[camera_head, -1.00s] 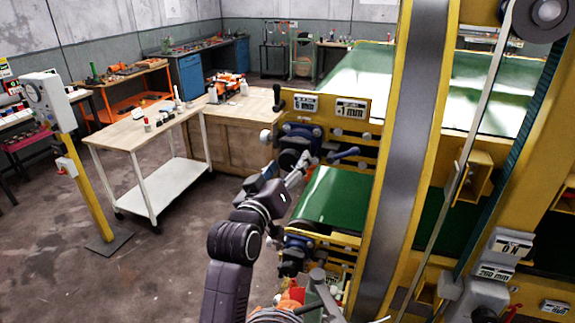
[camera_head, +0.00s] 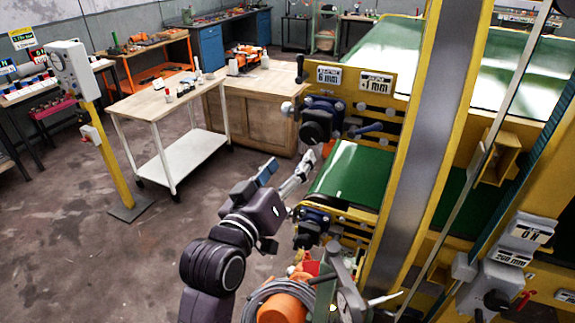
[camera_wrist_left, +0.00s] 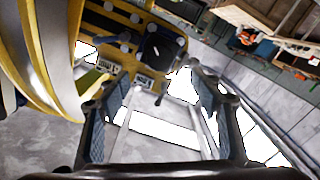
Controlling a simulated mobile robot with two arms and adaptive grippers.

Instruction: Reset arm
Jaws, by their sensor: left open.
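My left arm (camera_head: 245,225) is dark grey and reaches up from the bottom of the head view. Its left gripper (camera_head: 286,173) is open and empty, in front of the left end of the yellow machine. In the left wrist view the two fingers with blue-grey pads stand wide apart, with nothing between them (camera_wrist_left: 158,100). The yellow machine (camera_head: 385,80) has a green belt (camera_head: 355,172) and a dark knob unit (camera_head: 322,118) just beyond the gripper. That unit also shows past the fingers in the wrist view (camera_wrist_left: 160,47). My right gripper is not in view.
A wheeled cart (camera_head: 150,100) with a wooden top stands at left, beside a wooden cabinet (camera_head: 262,105). A yellow post with a grey box (camera_head: 72,70) stands farther left. Dials, handles and an orange part (camera_head: 285,305) crowd the lower right. The floor at lower left is clear.

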